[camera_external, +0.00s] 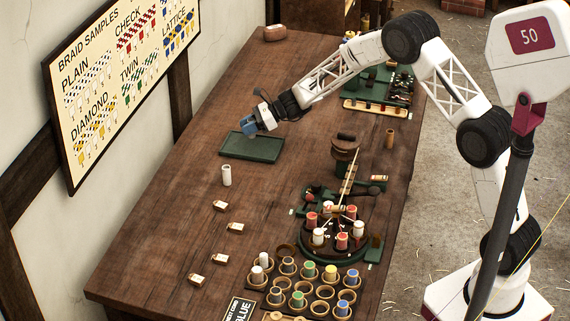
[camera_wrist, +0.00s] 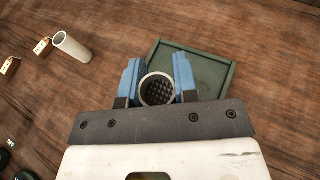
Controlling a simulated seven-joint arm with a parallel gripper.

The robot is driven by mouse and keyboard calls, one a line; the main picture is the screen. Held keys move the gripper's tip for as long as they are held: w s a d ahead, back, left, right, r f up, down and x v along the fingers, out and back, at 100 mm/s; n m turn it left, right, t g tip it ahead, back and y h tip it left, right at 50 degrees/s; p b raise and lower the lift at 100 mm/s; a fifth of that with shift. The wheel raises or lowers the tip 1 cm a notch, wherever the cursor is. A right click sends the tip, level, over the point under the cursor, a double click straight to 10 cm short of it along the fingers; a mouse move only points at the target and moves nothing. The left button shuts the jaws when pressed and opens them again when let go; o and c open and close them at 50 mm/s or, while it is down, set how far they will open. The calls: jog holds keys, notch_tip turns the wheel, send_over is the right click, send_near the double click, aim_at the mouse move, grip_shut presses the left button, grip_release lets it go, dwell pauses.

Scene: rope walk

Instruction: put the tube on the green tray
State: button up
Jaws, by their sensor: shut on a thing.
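My gripper (camera_wrist: 157,88) is shut on a tube (camera_wrist: 157,78), seen end-on with a pale rim and a dark patterned inside. In the external view my gripper's blue fingers (camera_external: 250,128) are at the back edge of the green tray (camera_external: 252,148) and largely hide the tube. In the wrist view the tube overlaps the left part of the green tray (camera_wrist: 216,76). I cannot tell whether the tube touches the tray. The visible tray floor is empty. A second, whitish tube (camera_external: 227,175) stands on the table in front of the tray; it also shows in the wrist view (camera_wrist: 72,47).
Several small tagged blocks (camera_external: 235,228) lie along the table's left side. A round braiding stand (camera_external: 338,236) with bobbins and a bobbin rack (camera_external: 305,285) are nearer. A brown cylinder (camera_external: 389,138) stands to the right. Bare wood surrounds the tray.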

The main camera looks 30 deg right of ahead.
aim_at(249, 136)
jog(key=shift+f, duration=0.1)
jog(key=shift+f, duration=1.75)
jog(key=shift+f, duration=0.15)
jog(key=o, duration=0.9)
jog(key=shift+d+r, duration=0.1)
jog(key=shift+r, duration=0.1)
jog(key=v, duration=1.1)
jog(key=shift+s+d+r, duration=0.1)
jog(key=shift+s+d, duration=0.05)
jog(key=shift+d, duration=0.2)
